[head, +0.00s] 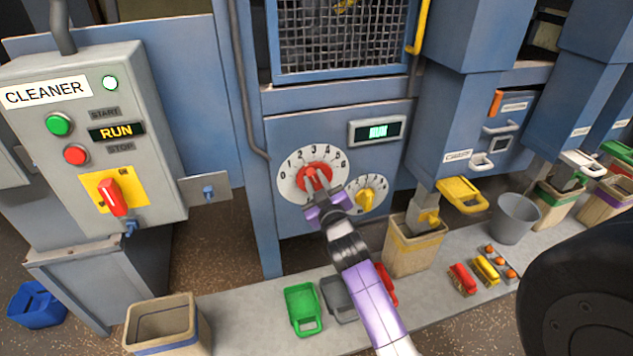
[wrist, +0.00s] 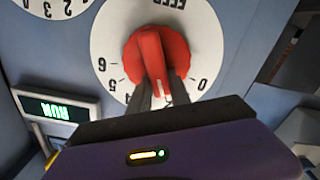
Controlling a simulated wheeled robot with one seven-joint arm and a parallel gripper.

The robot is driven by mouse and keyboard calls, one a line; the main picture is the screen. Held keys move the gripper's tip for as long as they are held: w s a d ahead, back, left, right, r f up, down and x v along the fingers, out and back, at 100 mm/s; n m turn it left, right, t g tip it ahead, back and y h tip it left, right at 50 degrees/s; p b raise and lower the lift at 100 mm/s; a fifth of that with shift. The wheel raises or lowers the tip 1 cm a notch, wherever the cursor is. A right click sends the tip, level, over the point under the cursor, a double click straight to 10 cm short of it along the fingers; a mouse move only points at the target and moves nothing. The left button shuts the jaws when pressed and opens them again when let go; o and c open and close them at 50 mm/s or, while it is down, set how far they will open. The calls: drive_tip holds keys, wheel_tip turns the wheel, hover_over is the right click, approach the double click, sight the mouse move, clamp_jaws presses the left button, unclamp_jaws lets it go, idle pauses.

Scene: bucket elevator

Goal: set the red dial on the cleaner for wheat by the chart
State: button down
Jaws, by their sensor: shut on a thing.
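The red dial (head: 314,174) sits on a round white plate with a 0 to 6 scale, on the blue machine front. It also shows large in the wrist view (wrist: 152,52). My gripper (head: 317,193) is shut on the dial's raised bar, with one dark finger on each side of it in the wrist view (wrist: 161,90). The white mark on the bar's end points toward the middle of the scale. The fingers hide part of the numbers, so I cannot tell the exact setting. I cannot make out a chart in either view.
A smaller yellow dial (head: 367,195) is close at the lower right. A green-lit display (head: 378,130) is above it. The CLEANER box (head: 95,140), lit RUN, with a red switch handle (head: 112,198), is at the left. Sacks, scoops and a grey bucket (head: 515,216) stand below and right.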

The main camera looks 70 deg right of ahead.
drive_tip(key=c, duration=1.2)
unclamp_jaws()
drive_tip(key=b+v, duration=0.1)
drive_tip(key=v, duration=0.7)
